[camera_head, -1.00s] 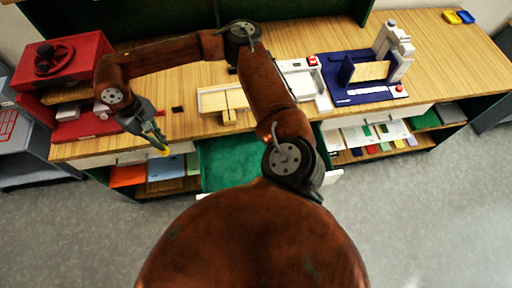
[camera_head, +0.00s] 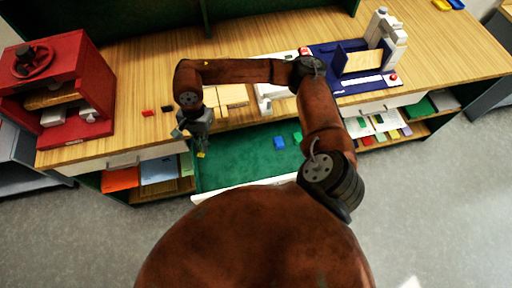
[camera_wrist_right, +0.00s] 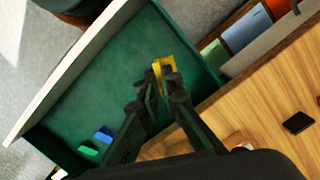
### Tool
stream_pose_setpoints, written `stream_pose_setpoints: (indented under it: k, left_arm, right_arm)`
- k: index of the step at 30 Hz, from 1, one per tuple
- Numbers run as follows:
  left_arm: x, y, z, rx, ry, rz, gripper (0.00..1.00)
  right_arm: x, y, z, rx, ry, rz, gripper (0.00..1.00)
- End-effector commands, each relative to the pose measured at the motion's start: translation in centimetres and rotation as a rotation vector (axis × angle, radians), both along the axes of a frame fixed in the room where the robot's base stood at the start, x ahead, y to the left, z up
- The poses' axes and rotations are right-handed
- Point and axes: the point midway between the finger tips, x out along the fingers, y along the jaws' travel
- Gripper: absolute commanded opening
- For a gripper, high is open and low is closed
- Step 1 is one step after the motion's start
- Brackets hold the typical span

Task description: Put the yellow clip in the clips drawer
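The yellow clip (camera_head: 201,155) is at the tips of my right gripper (camera_head: 199,143). In the right wrist view the clip (camera_wrist_right: 166,66) sits between the fingertips (camera_wrist_right: 160,78), which are closed in on it. They are over the open drawer with a green inside (camera_head: 235,170), near its left end in the head view. The drawer also fills much of the right wrist view (camera_wrist_right: 100,85). A blue clip (camera_head: 279,143) and a green clip (camera_head: 297,137) lie in the drawer. My left gripper is not in view.
A red press (camera_head: 60,80) stands at the table's left. A red piece (camera_head: 147,113) and a black piece (camera_head: 167,109) lie on the wooden tabletop (camera_head: 140,75). A blue station (camera_head: 345,85) stands at the right. Shelves with coloured sheets (camera_head: 158,169) flank the drawer.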

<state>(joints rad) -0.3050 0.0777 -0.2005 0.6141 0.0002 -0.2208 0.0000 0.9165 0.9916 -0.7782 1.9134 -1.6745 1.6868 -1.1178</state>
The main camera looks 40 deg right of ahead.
Motion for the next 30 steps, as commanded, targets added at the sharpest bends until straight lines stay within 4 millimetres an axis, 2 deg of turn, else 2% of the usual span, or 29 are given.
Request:
stream_pose_setpoints:
  k: [1, 3, 12, 15, 20, 23, 30]
  left_arm:
    - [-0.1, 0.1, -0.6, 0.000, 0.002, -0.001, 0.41]
    - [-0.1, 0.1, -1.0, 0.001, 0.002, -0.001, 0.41]
    - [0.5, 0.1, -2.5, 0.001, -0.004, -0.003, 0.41]
    - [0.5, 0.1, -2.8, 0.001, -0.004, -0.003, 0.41]
    - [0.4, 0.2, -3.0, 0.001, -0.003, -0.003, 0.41]
    - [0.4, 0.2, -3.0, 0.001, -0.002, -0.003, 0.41]
    - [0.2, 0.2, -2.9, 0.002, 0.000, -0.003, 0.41]
  right_arm:
    - [-0.5, 0.4, -1.3, 0.004, 0.005, -0.101, 0.00]
    - [-0.8, 0.9, -2.3, 0.003, 0.005, -0.256, 0.00]
    - [-1.9, 2.6, -5.4, 0.001, 0.003, -0.847, 0.00]
    - [-2.1, 2.8, -6.0, 0.001, 0.004, -0.976, 0.00]
    - [-2.1, 2.8, -6.4, -0.002, 0.003, -1.086, 0.00]
    - [-1.9, 1.7, -6.9, -0.004, 0.004, -1.109, 0.00]
    - [-1.0, -3.6, -9.3, -0.008, 0.005, -1.111, 0.00]
